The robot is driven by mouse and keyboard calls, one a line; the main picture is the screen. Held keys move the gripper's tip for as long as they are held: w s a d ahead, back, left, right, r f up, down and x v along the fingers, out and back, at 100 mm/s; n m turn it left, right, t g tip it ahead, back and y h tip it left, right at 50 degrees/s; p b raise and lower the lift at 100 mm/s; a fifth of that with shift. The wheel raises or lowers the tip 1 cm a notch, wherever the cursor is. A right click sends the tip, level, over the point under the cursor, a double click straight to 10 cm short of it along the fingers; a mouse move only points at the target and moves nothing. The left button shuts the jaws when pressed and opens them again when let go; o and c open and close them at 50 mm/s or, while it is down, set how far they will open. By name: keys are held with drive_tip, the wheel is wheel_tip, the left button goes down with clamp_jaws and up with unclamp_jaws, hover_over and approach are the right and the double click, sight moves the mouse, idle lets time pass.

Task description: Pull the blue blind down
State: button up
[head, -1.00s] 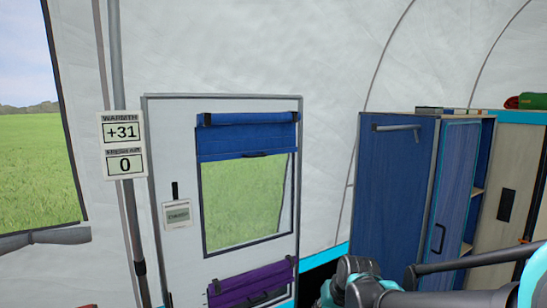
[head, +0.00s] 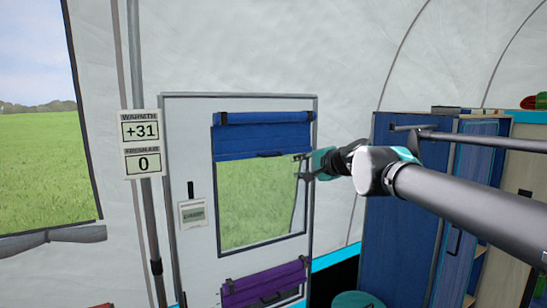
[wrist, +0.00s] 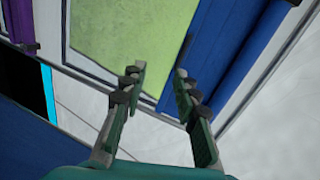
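The blue blind (head: 262,138) hangs over the upper part of the window in the white door panel, its roll at the top. A dark handle (head: 269,154) sits on its lower edge. Green grass shows through the uncovered window (head: 250,205) below. My gripper (head: 301,167) is near the right edge of the window, a little right of the handle and about at its height. In the wrist view, the fingers (wrist: 160,78) are apart with nothing between them, and the blue blind (wrist: 225,50) is beyond them. I cannot tell the depth gap to the blind.
A purple blind (head: 262,284) is lower on the same door. A small display box (head: 193,213) is on the door's left side. Blue cabinets (head: 400,225) stand at the right, behind my arm. The WARMTH and FRESH AIR signs (head: 142,143) are on a pole at the left.

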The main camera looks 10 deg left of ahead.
sight(274, 155)
wheel_tip(274, 155, up, 4)
drive_tip(key=w+m, duration=0.1)
drive_tip(key=shift+t, duration=0.4)
drive_tip(key=x, duration=1.7)
drive_tip(key=shift+s+a, duration=0.1)
drive_tip(key=shift+a, duration=0.35)
clamp_jaws()
